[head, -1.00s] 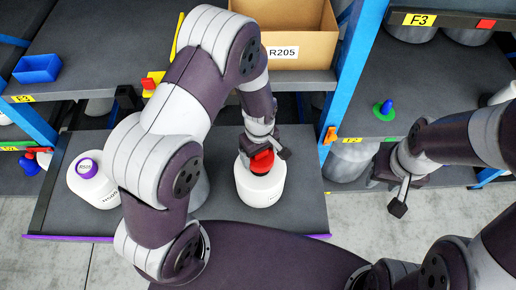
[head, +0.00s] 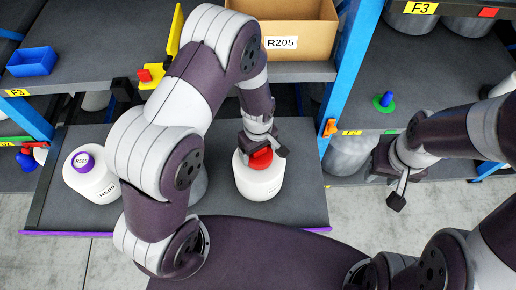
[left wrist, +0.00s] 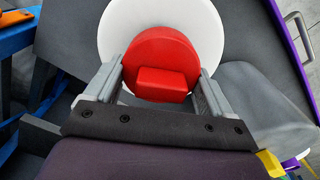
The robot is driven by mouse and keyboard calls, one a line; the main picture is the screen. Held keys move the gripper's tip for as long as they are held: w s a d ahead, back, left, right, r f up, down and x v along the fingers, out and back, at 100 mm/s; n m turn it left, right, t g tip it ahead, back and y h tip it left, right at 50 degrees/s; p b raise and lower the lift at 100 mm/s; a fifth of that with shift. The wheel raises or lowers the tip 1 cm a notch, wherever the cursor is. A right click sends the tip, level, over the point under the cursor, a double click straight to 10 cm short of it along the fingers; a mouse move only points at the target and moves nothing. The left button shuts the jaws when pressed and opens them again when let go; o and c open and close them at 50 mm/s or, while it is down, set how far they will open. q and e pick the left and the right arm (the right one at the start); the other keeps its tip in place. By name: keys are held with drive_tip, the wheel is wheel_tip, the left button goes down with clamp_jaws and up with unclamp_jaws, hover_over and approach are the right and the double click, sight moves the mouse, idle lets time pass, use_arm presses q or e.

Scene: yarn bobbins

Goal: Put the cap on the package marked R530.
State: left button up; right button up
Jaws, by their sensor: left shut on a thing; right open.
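My left gripper (head: 264,146) is shut on a red cap (head: 261,159), a disc with a raised block on top. The cap is over the top of a white package (head: 259,183) on the grey shelf board. The left wrist view shows the red cap (left wrist: 160,60) between both fingers, with the white package (left wrist: 212,30) behind it. I cannot tell whether the cap rests on it or is just above. No marking is readable on this package. My right gripper (head: 390,180) is open and empty at the right.
A second white package (head: 103,185) with a purple top label stands at the left of the board (head: 300,205). Behind are a box marked R205 (head: 318,30), a blue bin (head: 32,61), a yellow piece (head: 153,78) and a green-and-blue piece (head: 384,103). A blue post (head: 352,65) stands right of the box.

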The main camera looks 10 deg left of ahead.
use_arm(q)
drive_tip(key=shift+f, duration=0.3)
drive_tip(key=o, duration=0.8)
drive_tip(key=shift+o, duration=0.2)
wheel_tip(320, 180, up, 13)
drive_tip(key=shift+f+b, duration=0.15)
drive_tip(key=shift+b, duration=0.2)
